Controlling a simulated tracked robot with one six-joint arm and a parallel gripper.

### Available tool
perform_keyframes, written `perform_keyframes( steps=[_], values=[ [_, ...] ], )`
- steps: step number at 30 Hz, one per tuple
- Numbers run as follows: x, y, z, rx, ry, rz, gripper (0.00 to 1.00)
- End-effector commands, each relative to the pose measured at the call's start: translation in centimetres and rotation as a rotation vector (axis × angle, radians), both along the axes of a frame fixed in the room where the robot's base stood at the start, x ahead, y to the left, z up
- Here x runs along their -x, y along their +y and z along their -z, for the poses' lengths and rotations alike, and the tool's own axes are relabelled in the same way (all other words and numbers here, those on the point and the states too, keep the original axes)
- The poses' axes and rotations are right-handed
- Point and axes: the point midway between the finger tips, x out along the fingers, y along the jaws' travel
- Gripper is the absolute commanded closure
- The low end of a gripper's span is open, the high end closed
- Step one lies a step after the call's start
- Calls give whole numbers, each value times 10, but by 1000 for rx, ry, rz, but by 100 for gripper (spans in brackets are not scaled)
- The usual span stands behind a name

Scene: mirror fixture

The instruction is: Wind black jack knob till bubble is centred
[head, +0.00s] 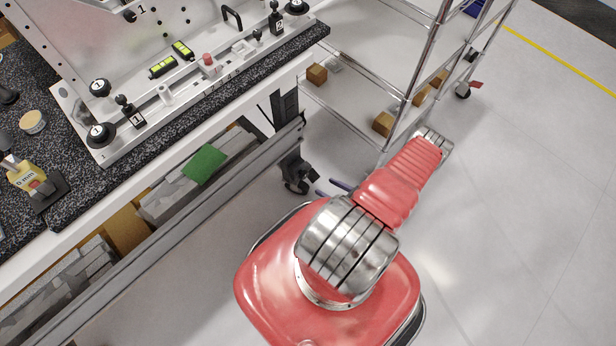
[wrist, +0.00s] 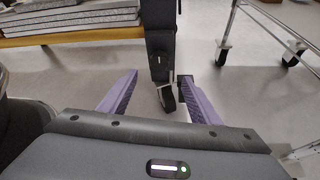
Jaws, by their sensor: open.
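The mirror fixture (head: 160,120) stands on a dark speckled bench top, with a light upright plate behind its base. Black round knobs (head: 101,133) sit at its left end. Another black knob (head: 295,6) is at its far right end. Two yellow-green bubble vials (head: 163,66) lie near the plate; their bubbles are too small to read. In the wrist view my gripper (wrist: 158,75) is open and empty, its two purple fingers apart, facing the floor area and a caster below bench height. It is away from the fixture. The fixture is out of the wrist view.
A wire shelf rack (head: 395,100) on casters, with small brown boxes (head: 383,123), stands right of the bench. A green sheet (head: 205,164) lies on the lower shelf. Open floor (head: 520,200) lies to the right.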

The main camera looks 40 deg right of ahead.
Motion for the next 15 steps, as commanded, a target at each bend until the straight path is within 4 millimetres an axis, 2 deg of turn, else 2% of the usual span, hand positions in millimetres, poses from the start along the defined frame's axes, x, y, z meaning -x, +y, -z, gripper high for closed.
perform_keyframes(
  steps=[15],
  values=[
    [-51, 7, 21, 1, 0, -4, 43]
  ],
)
